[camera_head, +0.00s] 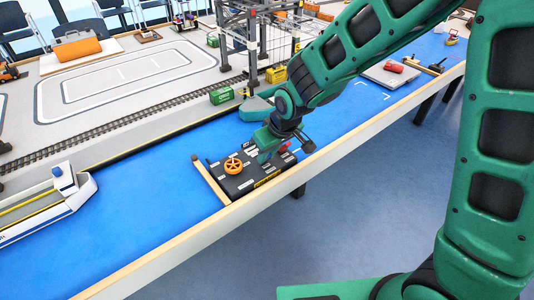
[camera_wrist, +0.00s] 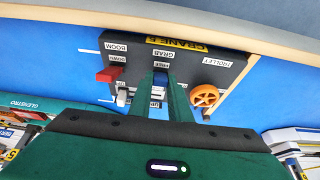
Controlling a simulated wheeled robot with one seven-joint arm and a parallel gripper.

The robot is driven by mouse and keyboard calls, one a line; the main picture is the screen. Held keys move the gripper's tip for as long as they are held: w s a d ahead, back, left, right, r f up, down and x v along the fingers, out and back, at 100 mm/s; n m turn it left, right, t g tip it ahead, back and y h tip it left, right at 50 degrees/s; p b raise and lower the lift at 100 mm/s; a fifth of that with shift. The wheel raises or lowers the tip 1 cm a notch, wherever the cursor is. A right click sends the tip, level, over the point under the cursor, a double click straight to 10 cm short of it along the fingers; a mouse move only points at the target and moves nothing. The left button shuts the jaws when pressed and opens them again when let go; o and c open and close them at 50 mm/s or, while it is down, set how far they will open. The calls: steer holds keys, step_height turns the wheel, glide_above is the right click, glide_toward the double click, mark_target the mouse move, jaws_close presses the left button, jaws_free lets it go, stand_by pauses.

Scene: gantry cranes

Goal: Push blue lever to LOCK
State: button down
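The black crane control box (camera_head: 238,180) lies on the blue surface by the wooden front edge. In the wrist view the box (camera_wrist: 190,58) carries the labels BOOM, GRAB and TROLLEY. The blue lever (camera_wrist: 160,79) stands under GRAB, just below the FREE label (camera_wrist: 160,66). The label below the lever is partly hidden. My gripper (camera_wrist: 161,84) reaches down over the box, with one finger on each side of the blue lever. I cannot tell whether the fingers touch it. In the head view my gripper (camera_head: 268,150) hides the lever.
The red lever (camera_wrist: 109,74) and a pale lever (camera_wrist: 123,96) stand left of the fingers. The orange wheel (camera_wrist: 205,96) is close on the right; it also shows in the head view (camera_head: 233,165). A green container (camera_head: 221,95) and gantry crane (camera_head: 252,45) stand behind.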

steer(key=shift+w, duration=0.15)
steer(key=shift+w+a+r+g+h, duration=0.2)
steer(key=shift+w+g+h, duration=0.15)
steer(key=shift+g+h, duration=0.25)
steer(key=g, duration=0.1)
steer(key=w+g+h, duration=0.1)
steer(key=g, duration=0.1)
steer(key=shift+w+a+h, duration=0.15)
steer(key=shift+a+h, duration=0.15)
steer(key=shift+a, duration=0.1)
steer(key=g+h, duration=0.1)
steer(key=w+g+h, duration=0.1)
steer(key=g, duration=0.1)
steer(key=a+g+h, duration=0.1)
steer(key=shift+w+a+f+g, duration=0.1)
steer(key=shift+w+f+g, duration=0.3)
steer(key=shift+w, duration=0.1)
steer(key=c, duration=1.7)
jaws_free()
steer(key=shift+o, duration=0.3)
